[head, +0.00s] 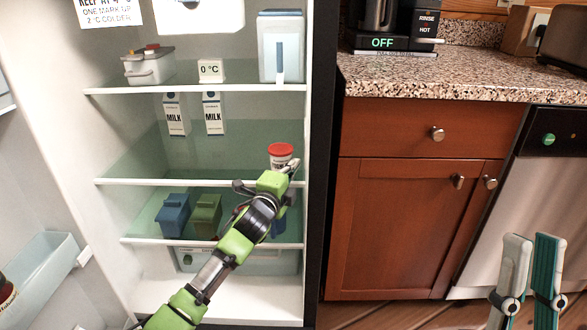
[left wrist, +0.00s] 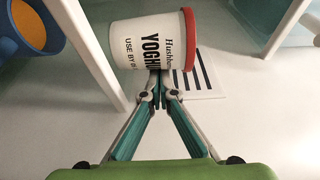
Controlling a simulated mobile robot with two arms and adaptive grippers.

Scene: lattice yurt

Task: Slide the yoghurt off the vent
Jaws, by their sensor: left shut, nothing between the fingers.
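The yoghurt tub (head: 281,157), white with a red lid, stands on the middle fridge shelf near its right wall. In the left wrist view the tub (left wrist: 145,42) shows its label and partly overlaps the vent (left wrist: 205,84), a white panel with dark slots. The vent cannot be made out in the head view. My left gripper (head: 294,168) is shut and empty in front of the tub. Its closed fingertips (left wrist: 160,76) meet at the tub's side; whether they touch it I cannot tell. My right gripper (head: 532,240) is open and empty, outside the fridge at the lower right.
Two milk cartons (head: 176,114) stand left of the tub. A 0 °C display (head: 210,71), a lidded container (head: 147,66) and a jug (head: 281,47) are on the shelf above. Blue and green containers (head: 173,215) sit below. The shelf left of the tub has free room.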

